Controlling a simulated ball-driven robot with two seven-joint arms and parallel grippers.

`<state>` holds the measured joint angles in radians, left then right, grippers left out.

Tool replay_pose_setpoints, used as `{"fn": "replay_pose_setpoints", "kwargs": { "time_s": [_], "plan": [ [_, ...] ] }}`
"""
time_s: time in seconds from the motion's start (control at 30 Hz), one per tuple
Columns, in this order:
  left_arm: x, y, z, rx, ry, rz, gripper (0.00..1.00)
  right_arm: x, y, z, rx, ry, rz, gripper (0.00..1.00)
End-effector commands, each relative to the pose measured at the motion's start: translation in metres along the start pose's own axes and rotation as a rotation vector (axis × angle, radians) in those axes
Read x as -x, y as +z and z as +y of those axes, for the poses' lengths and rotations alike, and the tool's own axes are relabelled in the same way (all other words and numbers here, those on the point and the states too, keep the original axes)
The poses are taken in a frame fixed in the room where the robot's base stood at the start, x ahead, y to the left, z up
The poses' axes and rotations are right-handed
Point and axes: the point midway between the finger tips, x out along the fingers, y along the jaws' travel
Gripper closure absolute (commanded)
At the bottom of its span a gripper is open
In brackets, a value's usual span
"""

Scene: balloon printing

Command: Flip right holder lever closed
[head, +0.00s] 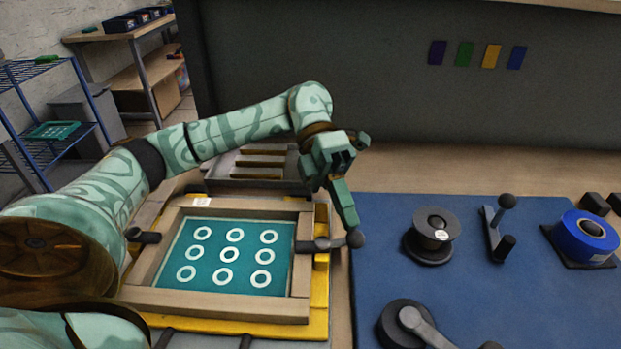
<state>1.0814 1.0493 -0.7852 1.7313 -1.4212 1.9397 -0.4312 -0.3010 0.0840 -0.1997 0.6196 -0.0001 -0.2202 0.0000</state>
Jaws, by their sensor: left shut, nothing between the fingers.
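The right holder lever (329,243) sits at the right side of the wooden screen frame (240,309). Its arm points outward to the right, roughly level, and ends in a dark round knob (356,239). The left holder lever (144,236) is at the frame's left side. My left gripper (351,222) points down with its fingers shut and empty. Its tips are at the knob, just above it in the picture; I cannot tell whether they touch. My right gripper is not in view.
The frame holds a teal screen (204,266) with several white rings, on a yellow base (319,317). A grey slotted tray (233,171) is behind it.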

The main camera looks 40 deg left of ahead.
Motion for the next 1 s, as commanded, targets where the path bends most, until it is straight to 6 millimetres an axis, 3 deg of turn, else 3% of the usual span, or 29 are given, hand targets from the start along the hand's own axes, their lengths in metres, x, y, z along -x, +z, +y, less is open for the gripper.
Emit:
{"fn": "replay_pose_setpoints", "kwargs": {
  "time_s": [1.0],
  "plan": [
    [-0.0028, -0.0006, -0.003, 0.005, 0.001, -0.009, 1.0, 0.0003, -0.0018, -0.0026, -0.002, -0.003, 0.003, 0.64]
  ]
}}
